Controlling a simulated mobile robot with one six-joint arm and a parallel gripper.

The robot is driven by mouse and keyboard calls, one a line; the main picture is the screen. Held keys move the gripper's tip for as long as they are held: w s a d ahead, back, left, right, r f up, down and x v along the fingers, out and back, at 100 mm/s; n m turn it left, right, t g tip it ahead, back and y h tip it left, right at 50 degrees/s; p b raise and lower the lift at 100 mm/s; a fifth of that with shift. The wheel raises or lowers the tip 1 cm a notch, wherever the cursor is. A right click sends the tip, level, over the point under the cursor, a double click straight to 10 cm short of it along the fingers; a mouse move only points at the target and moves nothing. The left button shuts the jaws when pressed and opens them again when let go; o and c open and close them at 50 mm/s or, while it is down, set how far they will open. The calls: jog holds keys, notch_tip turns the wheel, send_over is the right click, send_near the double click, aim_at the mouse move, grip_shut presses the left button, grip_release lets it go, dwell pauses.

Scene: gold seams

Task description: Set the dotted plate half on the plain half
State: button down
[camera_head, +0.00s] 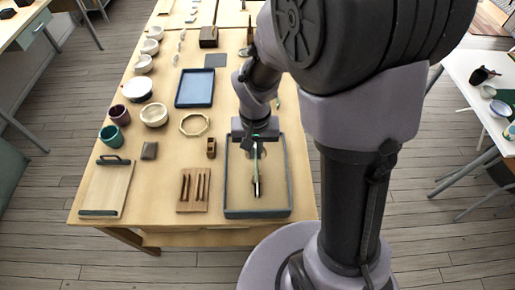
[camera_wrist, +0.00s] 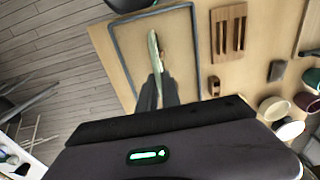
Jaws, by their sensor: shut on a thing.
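My gripper (camera_head: 256,152) points down over the dark-rimmed tray (camera_head: 228,195) at the table's near right. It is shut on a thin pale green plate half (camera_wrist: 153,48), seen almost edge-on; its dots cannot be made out. It also shows as a green sliver below the gripper in the head view (camera_head: 257,165). A small pale and brown piece (camera_head: 257,187) shows just under it in the tray, perhaps the plain half, mostly hidden. I cannot tell whether the two touch. The tray also shows in the wrist view (camera_wrist: 194,40).
Left of the tray are a slotted wooden rack (camera_head: 194,190) and a small wooden block (camera_head: 211,148). Farther off are an octagonal ring (camera_head: 195,124), a blue tray (camera_head: 195,88) and several cups and bowls. The tray's floor beside the plate is bare.

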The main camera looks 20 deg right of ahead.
jog(key=shift+d+f+b, duration=0.2)
jog(key=shift+f+b, duration=0.1)
jog(key=shift+f, duration=0.35)
jog(key=shift+d+f+b, duration=0.1)
jog(key=shift+f+b, duration=2.7)
jog(key=shift+f, duration=0.45)
jog(key=shift+f+b, duration=0.1)
jog(key=shift+b, duration=0.35)
jog(key=shift+f+b, duration=0.35)
jog(key=shift+f, duration=0.05)
jog(key=shift+f+b, duration=0.3)
jog(key=shift+f, duration=0.05)
jog(key=shift+f, duration=0.15)
jog(key=shift+f+b, duration=0.35)
jog(key=shift+b, duration=0.3)
dwell(0.4)
